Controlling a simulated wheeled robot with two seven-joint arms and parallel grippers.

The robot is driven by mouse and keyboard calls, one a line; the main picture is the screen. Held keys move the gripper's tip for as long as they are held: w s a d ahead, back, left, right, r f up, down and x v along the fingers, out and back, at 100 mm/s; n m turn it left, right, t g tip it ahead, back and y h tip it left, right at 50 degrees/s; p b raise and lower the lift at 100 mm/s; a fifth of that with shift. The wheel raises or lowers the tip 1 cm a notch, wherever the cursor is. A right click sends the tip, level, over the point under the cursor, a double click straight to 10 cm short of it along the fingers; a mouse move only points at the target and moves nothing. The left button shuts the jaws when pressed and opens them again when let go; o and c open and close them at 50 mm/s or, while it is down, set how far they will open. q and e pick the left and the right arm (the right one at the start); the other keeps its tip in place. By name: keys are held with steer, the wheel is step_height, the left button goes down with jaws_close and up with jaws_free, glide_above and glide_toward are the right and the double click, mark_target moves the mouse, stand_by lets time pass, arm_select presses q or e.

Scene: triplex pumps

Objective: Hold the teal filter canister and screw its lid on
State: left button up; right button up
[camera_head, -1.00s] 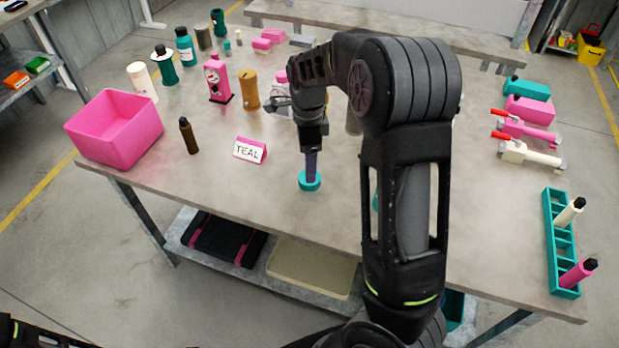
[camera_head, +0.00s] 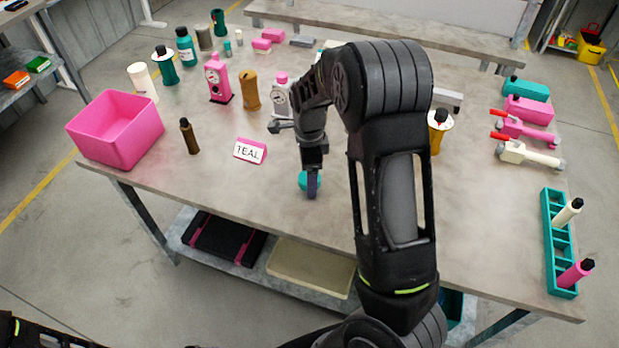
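My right arm hides the middle of the table. My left gripper is out of view.
A pink bin (camera_head: 115,130) and a brown bottle (camera_head: 189,137) stand on the left. A teal rack (camera_head: 559,245) holds two bottles at the right edge. The table's right-centre is clear.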

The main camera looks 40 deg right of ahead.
steer(key=shift+c, duration=0.6)
steer(key=c, duration=1.3)
steer(key=shift+r, duration=0.1)
step_height(320, 180, up, 10)
steer(key=shift+b, duration=0.35)
